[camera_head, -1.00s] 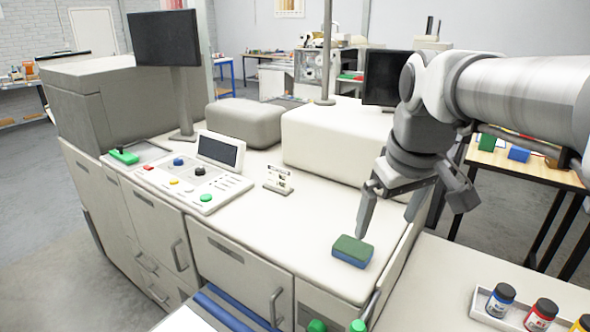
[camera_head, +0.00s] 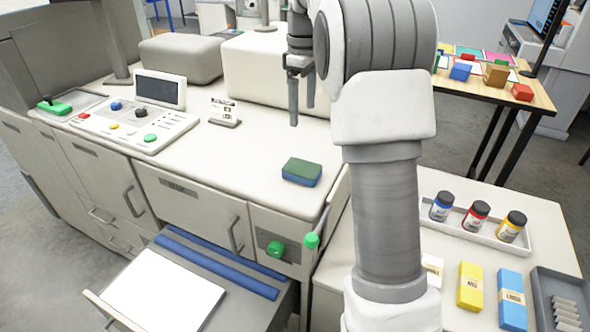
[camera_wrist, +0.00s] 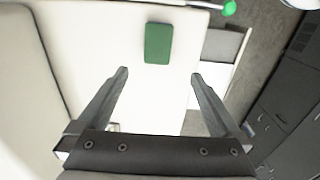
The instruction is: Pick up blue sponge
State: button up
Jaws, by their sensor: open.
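The blue sponge (camera_head: 302,172) has a green top layer over a blue base. It lies flat on the white console top near its front right edge. In the wrist view its green face (camera_wrist: 158,43) shows beyond the fingertips, roughly centred between them. My gripper (camera_head: 302,112) is open and empty, pointing down above the console, behind the sponge in the head view. Its two fingers (camera_wrist: 158,75) are spread wide in the wrist view and do not touch the sponge.
A control panel (camera_head: 128,122) and a small card stand (camera_head: 224,112) are left of the sponge. A padded white block (camera_head: 262,70) stands behind. On the right counter are a tray of paint jars (camera_head: 475,215) and boxes (camera_head: 470,285). An open drawer (camera_head: 235,310) juts out in front.

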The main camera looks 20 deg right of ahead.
send_over(302, 167)
notch_tip(302, 167, down, 11)
jog(key=shift+s+a, duration=0.1)
jog(key=shift+s, duration=0.05)
jog(key=shift+w+f+p, duration=0.2)
jog(key=shift+f+p, duration=0.2)
jog(key=shift+f, duration=2.75)
jog(key=c, duration=1.3)
jog(key=shift+r, duration=0.6)
jog(key=r, duration=0.2)
jog(key=d+r+b, duration=0.1)
jog(key=shift+s+r, duration=0.25)
jog(key=shift+s, duration=0.1)
jog(key=s+d+r, duration=0.4)
jog(key=d, duration=0.1)
jog(key=s+d+r+b, duration=0.1)
jog(key=s+d+r, duration=0.1)
jog(key=s+d, duration=0.1)
jog(key=shift+s+r, duration=0.1)
jog(key=shift+r, duration=0.1)
